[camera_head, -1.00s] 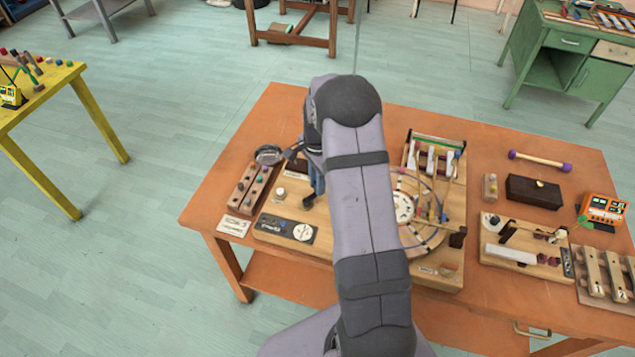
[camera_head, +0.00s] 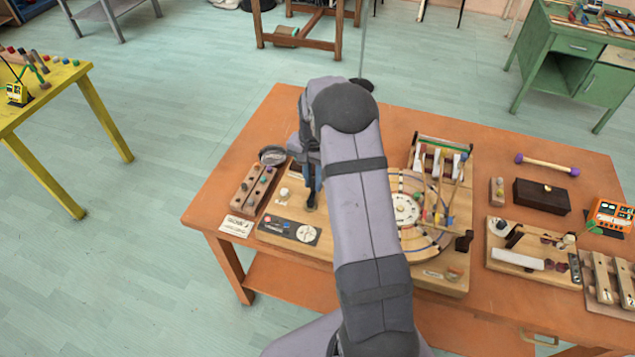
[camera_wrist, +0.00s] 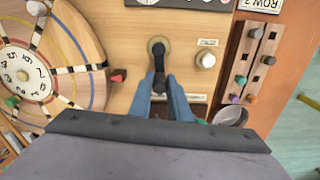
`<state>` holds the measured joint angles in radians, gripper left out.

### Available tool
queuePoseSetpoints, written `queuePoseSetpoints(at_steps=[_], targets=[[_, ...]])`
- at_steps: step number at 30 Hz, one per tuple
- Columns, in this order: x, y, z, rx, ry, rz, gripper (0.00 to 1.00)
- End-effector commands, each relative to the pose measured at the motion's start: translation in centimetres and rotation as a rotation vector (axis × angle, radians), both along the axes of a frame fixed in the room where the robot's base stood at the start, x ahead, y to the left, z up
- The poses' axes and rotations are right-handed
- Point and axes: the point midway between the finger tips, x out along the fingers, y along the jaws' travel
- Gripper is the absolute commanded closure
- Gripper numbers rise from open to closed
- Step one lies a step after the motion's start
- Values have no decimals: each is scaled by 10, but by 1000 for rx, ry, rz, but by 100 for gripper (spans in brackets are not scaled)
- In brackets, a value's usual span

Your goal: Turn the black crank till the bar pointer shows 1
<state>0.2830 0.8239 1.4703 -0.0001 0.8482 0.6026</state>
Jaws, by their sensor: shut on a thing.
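The black crank (camera_wrist: 160,53) is mounted on the wooden board with a round metal base in the wrist view. Its arm points down in that view, toward me. My gripper (camera_wrist: 160,88) has its two blue fingers closed on the crank's handle end. In the head view my gripper (camera_head: 312,198) reaches down to the board's left part; my arm hides much of it. A dark panel (camera_head: 289,230) with a white round dial lies in front of the crank. I cannot read the bar pointer there; only the panel's edge (camera_wrist: 182,3) shows in the wrist view.
A white knob (camera_wrist: 205,60) stands close beside the crank. A large numbered wheel (camera_wrist: 25,75) and a red pointer (camera_wrist: 118,76) are to the left. A wooden peg block (camera_wrist: 250,65) and a round metal pan (camera_wrist: 230,116) are to the right.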

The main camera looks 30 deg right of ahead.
Motion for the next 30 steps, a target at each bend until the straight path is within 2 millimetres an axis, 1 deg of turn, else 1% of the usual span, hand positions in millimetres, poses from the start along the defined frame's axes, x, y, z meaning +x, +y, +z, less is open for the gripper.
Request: queuePoseSetpoints(at_steps=[7,18,24,30], targets=[[7,9,0,-1,-4,235,100],[11,24,1,-1,-4,583,100],[11,31,1,-1,-4,746,100],[11,36,1,-2,-4,863,100]])
